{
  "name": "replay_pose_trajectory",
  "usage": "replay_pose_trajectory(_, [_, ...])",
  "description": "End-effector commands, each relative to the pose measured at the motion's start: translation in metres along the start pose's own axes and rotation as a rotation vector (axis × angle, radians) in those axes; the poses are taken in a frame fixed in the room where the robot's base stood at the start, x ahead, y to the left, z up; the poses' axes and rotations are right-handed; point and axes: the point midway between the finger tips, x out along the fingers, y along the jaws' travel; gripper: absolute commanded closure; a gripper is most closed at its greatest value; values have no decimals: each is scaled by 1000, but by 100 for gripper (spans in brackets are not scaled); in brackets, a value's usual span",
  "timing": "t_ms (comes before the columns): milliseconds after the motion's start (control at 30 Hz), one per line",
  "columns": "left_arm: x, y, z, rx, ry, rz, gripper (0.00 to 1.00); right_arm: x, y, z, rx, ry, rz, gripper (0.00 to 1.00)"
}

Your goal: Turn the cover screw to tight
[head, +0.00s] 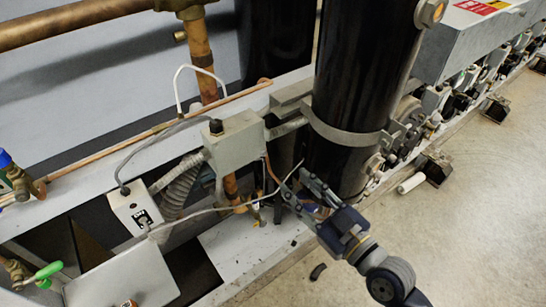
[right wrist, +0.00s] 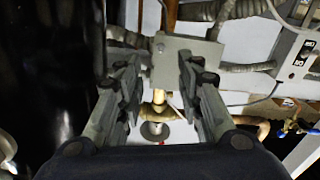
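A grey box (head: 238,143) stands on the rack left of the black cylinder, with a dark round knob-like piece (head: 216,127) on its top. In the right wrist view the box (right wrist: 187,62) lies beyond my fingers, with a small dark round spot (right wrist: 160,47) near its upper left corner. I cannot tell for sure which piece is the cover screw. My right gripper (head: 296,184) is at the foot of the black cylinder, to the lower right of the box and apart from it. In the right wrist view its fingers (right wrist: 158,85) are spread, with nothing gripped between them. My left gripper is out of view.
The tall black cylinder (head: 362,70) stands close beside my right gripper. A white switch box (head: 135,212), ribbed conduit (head: 180,185), a thin cable and copper pipes crowd the left side. A green-handled valve (head: 48,270) is at lower left. Bare floor (head: 480,220) lies to the right.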

Motion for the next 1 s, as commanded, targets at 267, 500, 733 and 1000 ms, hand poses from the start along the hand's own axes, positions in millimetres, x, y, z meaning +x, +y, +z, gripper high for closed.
replay_pose_trajectory(267, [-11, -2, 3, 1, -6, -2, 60, 43, 1, -4, 4, 4, 3, 66])
replay_pose_trajectory(500, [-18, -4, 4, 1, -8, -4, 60, 86, 0, -2, 4, 2, 1, 66])
replay_pose_trajectory(733, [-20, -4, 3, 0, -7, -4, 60, 104, 0, -1, 1, 0, 0, 66])
replay_pose_trajectory(1000, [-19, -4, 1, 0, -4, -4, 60, 106, 0, 0, 1, 0, 0, 66])
